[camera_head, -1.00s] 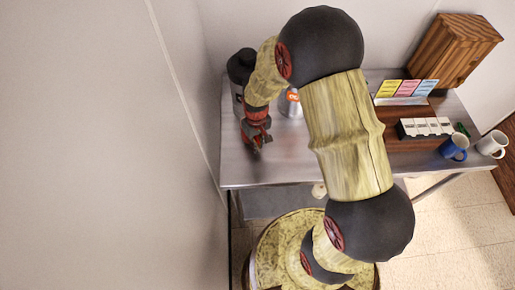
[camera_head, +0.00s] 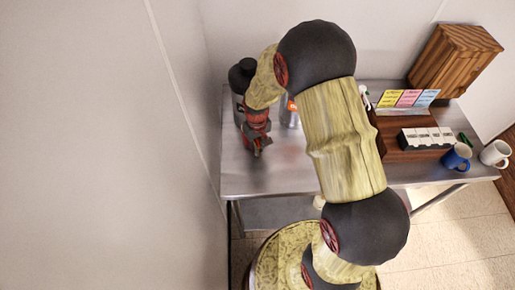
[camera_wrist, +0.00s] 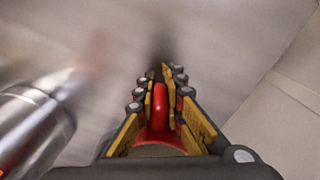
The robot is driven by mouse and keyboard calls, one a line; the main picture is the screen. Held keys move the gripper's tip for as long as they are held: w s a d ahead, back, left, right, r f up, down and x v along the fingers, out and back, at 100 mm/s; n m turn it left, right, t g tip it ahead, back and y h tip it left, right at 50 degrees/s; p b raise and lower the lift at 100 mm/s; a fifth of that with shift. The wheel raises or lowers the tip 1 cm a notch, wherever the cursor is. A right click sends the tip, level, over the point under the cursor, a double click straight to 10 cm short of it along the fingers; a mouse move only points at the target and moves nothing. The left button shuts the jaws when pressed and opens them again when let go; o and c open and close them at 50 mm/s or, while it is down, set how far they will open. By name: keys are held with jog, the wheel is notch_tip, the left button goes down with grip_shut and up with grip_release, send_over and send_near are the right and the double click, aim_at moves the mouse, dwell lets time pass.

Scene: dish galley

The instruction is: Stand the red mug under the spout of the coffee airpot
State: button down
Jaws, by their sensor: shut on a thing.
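The red mug (camera_wrist: 159,108) shows in the wrist view only as a narrow red curved part between the finger pads. My gripper (camera_wrist: 165,85) is shut on this part; the rest of the mug is mostly hidden. In the head view my gripper (camera_head: 257,146) points down over the left end of the steel table, where I cannot make out the mug clearly. A dark-topped airpot (camera_head: 240,76) stands just behind my gripper. A silver vessel with an orange label (camera_head: 289,116) stands to its right, partly behind my arm. I cannot read which holds coffee, and no spout shows clearly.
The steel table (camera_head: 285,175) is bare in front of my gripper. A wall stands close on the left. At right are a wooden tray (camera_head: 395,154), a white-compartment box (camera_head: 427,138), colored cards (camera_head: 408,98), a wooden cabinet (camera_head: 455,60), a blue mug (camera_head: 457,157) and a white mug (camera_head: 495,153).

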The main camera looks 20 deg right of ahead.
jog(key=shift+f+b, duration=0.35)
jog(key=shift+f, duration=0.1)
dwell(0.3)
jog(key=c, duration=1.8)
grip_release()
